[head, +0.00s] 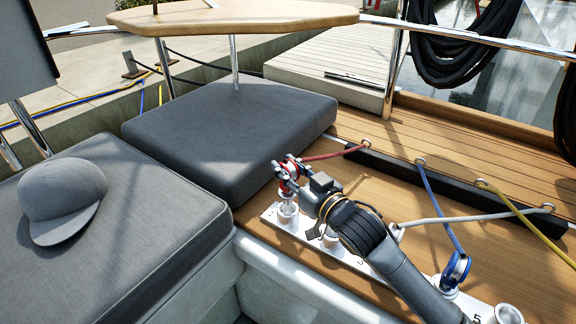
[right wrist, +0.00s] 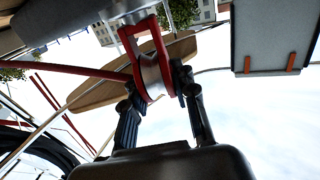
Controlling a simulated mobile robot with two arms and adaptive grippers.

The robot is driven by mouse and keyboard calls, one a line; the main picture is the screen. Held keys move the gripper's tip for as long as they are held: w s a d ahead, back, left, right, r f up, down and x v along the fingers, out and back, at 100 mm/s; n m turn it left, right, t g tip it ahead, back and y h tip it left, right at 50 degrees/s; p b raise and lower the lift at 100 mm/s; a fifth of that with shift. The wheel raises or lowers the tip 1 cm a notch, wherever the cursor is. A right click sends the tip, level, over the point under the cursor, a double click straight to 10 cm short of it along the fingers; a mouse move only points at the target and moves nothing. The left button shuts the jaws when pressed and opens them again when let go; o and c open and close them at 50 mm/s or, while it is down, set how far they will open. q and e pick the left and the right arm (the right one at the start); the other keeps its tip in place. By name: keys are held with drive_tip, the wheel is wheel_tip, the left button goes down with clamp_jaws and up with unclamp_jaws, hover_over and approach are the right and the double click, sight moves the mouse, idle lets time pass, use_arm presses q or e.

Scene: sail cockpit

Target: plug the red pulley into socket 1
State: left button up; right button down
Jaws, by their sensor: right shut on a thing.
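The red pulley (head: 290,171) has a red frame and a pale wheel, with a red rope running from it to the right. My right gripper (head: 287,177) is shut on it; in the right wrist view its two fingers clasp the red pulley (right wrist: 147,62) from both sides. The pulley is about upright over socket 1 (head: 284,216), the far-left cup on the white socket strip (head: 268,214). A metal stem shows between pulley and cup; I cannot tell whether it is inside the cup. My left gripper is not in view.
My right arm covers the strip's middle. A blue pulley (head: 456,270) stands toward its right end, near an open cup (head: 508,314). A dark rail (head: 415,180) with rope eyes runs behind. Grey cushions (head: 230,130) and a cap (head: 62,195) lie left.

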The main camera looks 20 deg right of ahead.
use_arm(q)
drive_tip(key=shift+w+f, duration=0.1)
use_arm(e)
drive_tip(key=shift+f, duration=0.25)
use_arm(q)
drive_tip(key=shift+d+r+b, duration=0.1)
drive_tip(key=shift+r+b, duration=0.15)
drive_tip(key=shift+b, duration=0.1)
use_arm(e)
drive_tip(key=shift+f, duration=0.3)
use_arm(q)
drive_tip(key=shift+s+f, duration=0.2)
use_arm(e)
drive_tip(key=shift+f, duration=0.4)
use_arm(q)
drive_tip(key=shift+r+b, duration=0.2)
drive_tip(key=shift+b, duration=0.2)
use_arm(e)
drive_tip(key=shift+f, duration=0.45)
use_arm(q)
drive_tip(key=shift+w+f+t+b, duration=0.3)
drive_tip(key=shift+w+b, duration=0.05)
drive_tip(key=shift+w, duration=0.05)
use_arm(e)
drive_tip(key=shift+f, duration=0.7)
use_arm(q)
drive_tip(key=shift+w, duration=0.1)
use_arm(e)
drive_tip(key=shift+f, duration=0.1)
